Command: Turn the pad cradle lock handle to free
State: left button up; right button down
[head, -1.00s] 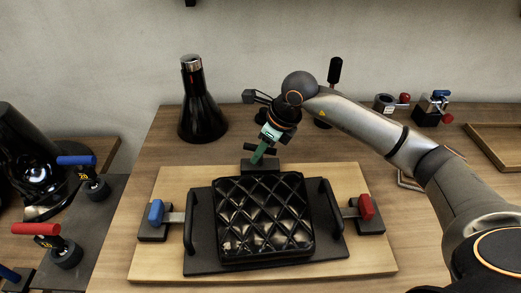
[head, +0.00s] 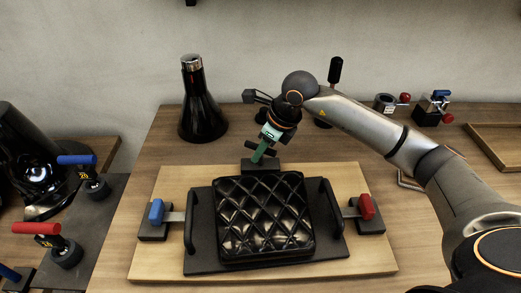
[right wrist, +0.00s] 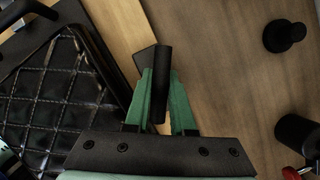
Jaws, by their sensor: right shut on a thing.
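The pad cradle (head: 335,247) is a dark plate with two side bars on a light wooden board. A black quilted pad (head: 264,218) lies in it. A black lock block (head: 251,169) sits at the back edge of the pad. My right gripper (head: 263,153) reaches down to this block from behind, tilted. In the right wrist view its green fingers (right wrist: 161,78) are shut on a black lock handle (right wrist: 162,58), one on each side. My left gripper is not in view.
A blue-handled clamp (head: 156,211) and a red-handled clamp (head: 366,207) flank the cradle. A black cone-shaped piece (head: 202,110) stands at the back left. Small fixtures (head: 430,110) and a wooden tray (head: 497,145) are at the back right. Black knobs (right wrist: 282,35) stand beside the gripper.

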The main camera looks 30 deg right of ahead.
jog(key=shift+w+d+r, duration=0.1)
jog(key=shift+d+r, duration=0.05)
dwell(0.6)
jog(key=c, duration=1.1)
grip_release()
jog(key=o, duration=0.3)
jog(key=shift+o, duration=0.2)
jog(key=v, duration=1.2)
jog(key=shift+s+r, duration=0.2)
jog(key=shift+c, duration=0.2)
